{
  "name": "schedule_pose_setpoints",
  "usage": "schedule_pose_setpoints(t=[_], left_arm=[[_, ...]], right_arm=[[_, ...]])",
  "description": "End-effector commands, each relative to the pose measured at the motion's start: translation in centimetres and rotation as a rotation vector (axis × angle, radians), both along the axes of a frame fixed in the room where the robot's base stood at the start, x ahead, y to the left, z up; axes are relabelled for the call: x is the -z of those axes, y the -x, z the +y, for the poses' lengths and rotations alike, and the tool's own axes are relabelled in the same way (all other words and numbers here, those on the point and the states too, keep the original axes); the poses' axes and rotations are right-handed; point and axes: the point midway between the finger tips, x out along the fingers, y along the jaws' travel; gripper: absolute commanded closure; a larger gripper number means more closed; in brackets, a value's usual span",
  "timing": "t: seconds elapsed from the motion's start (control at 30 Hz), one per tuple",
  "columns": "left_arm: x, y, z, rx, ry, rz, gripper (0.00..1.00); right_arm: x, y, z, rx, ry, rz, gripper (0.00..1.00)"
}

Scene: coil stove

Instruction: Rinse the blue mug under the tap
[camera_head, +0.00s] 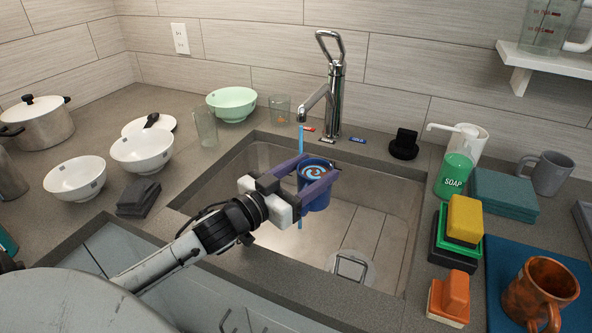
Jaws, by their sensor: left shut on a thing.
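The blue mug (316,198) is held over the sink basin (385,222), upright or nearly so, with swirling pale-blue water and some reddish brown inside its mouth. My left gripper (321,167) is shut on the mug, its two purple fingers on either side of it. The silver tap (337,98) stands behind the sink. A thin blue stream of water (301,138) falls from its spout to the mug, and blue also shows just below the mug's left side. The mug's handle cannot be made out. My right gripper is not in view.
White bowls (75,186), a green bowl (232,104) and glasses stand left of the sink. A soap bottle (455,172), stacked sponges (460,225), an orange block (450,298) and a copper mug (540,292) crowd the right counter. A drain grate (350,267) lies in the basin.

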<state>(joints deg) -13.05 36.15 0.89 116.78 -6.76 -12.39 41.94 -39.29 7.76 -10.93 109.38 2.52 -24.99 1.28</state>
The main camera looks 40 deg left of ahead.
Motion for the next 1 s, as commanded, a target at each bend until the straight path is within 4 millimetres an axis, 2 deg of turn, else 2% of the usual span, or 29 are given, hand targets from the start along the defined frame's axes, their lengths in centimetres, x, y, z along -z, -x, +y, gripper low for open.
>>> schedule_pose_setpoints(t=[0.5, 1.0], left_arm=[[0.0, 0.1, -0.2, 0.001, 0.003, 0.002, 0.9], [-3.2, 2.2, -3.4, 0.002, 0.003, -0.003, 0.9]], right_arm=[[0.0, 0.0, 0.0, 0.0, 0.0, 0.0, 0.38], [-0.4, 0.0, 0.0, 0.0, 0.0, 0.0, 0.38]])
